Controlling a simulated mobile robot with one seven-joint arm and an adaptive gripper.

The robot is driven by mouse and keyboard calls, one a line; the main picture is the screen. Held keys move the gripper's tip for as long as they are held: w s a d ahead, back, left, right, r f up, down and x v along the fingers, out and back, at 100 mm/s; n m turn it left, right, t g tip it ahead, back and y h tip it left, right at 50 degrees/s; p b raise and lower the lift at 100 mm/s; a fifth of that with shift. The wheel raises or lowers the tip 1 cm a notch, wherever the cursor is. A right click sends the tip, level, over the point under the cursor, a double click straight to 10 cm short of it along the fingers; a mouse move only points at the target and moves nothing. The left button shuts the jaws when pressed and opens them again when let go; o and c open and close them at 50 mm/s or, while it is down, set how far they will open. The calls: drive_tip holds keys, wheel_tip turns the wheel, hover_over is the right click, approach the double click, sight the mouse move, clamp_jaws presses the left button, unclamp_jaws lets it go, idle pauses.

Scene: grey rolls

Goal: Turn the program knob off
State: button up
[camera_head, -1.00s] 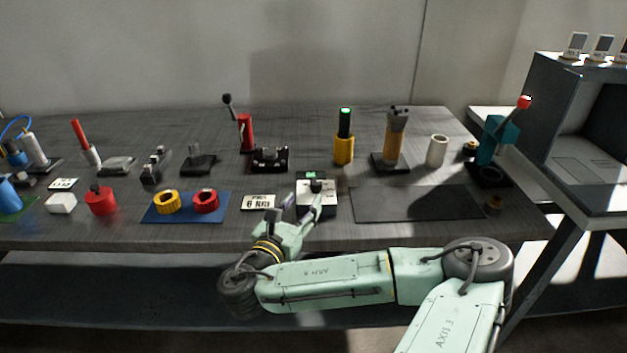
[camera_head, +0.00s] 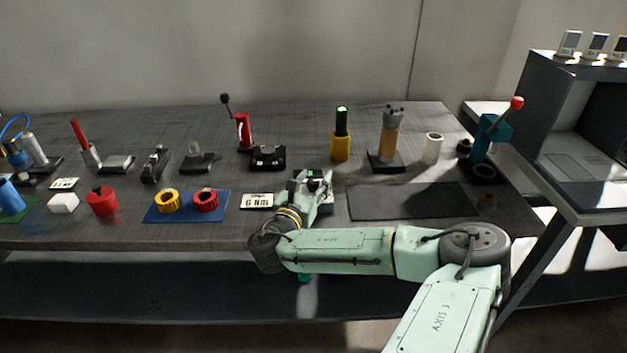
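A small white box (camera_head: 327,208) stands near the front middle of the bench, just left of the dark mat. My gripper (camera_head: 313,177) is over this box and covers most of it. The black knob on the box's top, seen in the earlier frame, is hidden behind my gripper now. I cannot tell whether the fingers touch the knob or how far apart they are.
A "6 Nm" plate (camera_head: 257,201) lies just left of my gripper. A blue mat (camera_head: 187,214) with a yellow and a red ring is farther left. A black block (camera_head: 268,158) and a yellow-based green lamp (camera_head: 341,146) stand behind.

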clamp_jaws()
idle(0.3)
